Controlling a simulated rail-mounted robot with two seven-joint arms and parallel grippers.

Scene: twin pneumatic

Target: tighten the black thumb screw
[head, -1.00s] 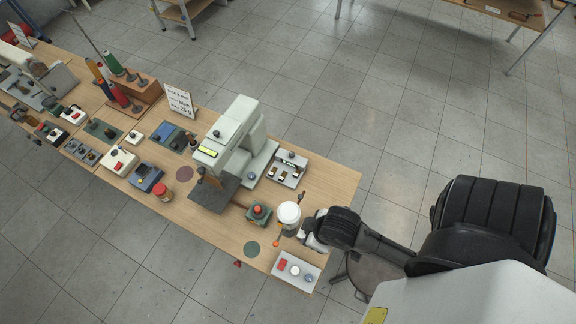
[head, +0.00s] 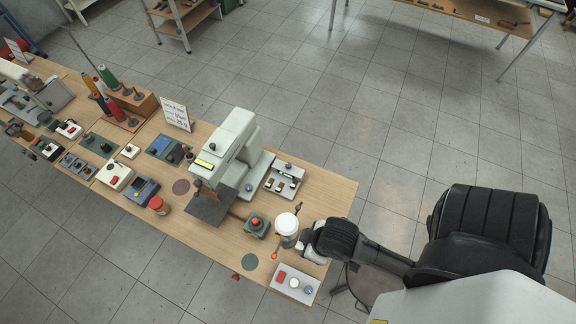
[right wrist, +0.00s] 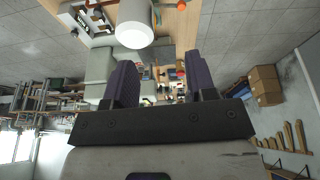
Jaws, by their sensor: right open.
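I cannot single out the black thumb screw with certainty. A small dark knob (head: 298,207) shows just behind a white cylinder (head: 286,223) near the bench's right end. Another dark knob (head: 212,146) sits on the pale machine (head: 230,147). My right gripper (head: 304,239) is beside the white cylinder, on its right. In the right wrist view the gripper's two dark fingers (right wrist: 162,82) stand apart with nothing between them, and the white cylinder (right wrist: 134,22) is beyond them. My left gripper is in neither view.
An orange ball (head: 274,255) is beside the white cylinder. A white box with red and blue buttons (head: 294,284) lies at the bench's near right corner. A green box with a red button (head: 256,224) is left of the cylinder. The wooden bench (head: 325,188) has bare space behind the cylinder.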

